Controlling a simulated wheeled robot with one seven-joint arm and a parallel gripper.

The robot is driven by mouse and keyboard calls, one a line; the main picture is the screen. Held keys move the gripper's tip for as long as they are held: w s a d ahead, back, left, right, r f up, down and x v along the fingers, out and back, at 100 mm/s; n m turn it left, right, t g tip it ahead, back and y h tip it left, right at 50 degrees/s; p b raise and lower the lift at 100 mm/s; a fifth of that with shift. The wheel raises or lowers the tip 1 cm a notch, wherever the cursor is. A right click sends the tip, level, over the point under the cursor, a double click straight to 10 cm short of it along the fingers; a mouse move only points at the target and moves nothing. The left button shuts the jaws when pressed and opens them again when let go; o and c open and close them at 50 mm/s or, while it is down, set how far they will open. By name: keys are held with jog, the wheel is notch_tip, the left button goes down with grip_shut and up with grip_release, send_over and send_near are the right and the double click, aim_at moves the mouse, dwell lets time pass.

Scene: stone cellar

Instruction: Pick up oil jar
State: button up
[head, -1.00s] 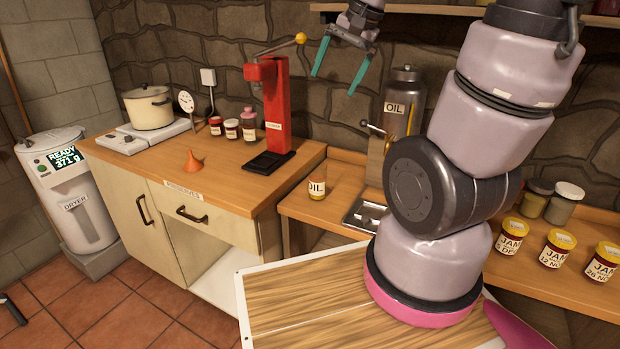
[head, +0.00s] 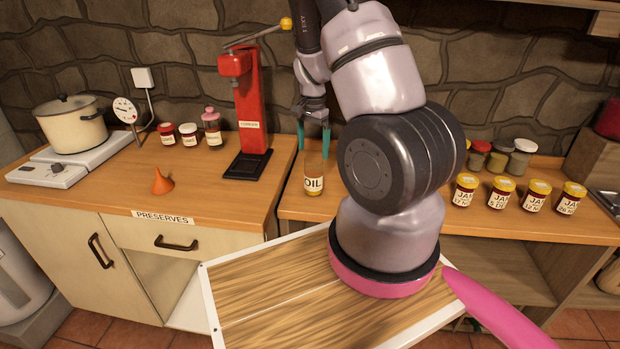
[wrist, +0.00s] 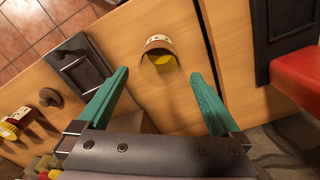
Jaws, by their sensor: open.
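The oil jar (head: 314,184) is a small glass jar with a white OIL label and yellow oil low inside. It stands upright on the wooden counter, right of the red press. My gripper (head: 313,140) has two teal fingers, pointing down above the jar. In the wrist view the jar (wrist: 158,47) sits centred between the fingertips and a little beyond them. My gripper (wrist: 158,78) is open there and nothing is held.
The red press (head: 245,95) stands left of the jar on a higher cabinet top (head: 100,193). Several jam jars (head: 499,193) stand right of my arm. An orange funnel (head: 162,182) lies farther left. In the wrist view a dark metal tray (wrist: 82,66) lies left of the jar.

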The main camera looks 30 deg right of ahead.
aim_at(314, 170)
notch_tip(314, 170, down, 9)
jog(key=shift+d+f, duration=0.1)
jog(key=shift+d, duration=0.05)
grip_shut()
dwell(0.5)
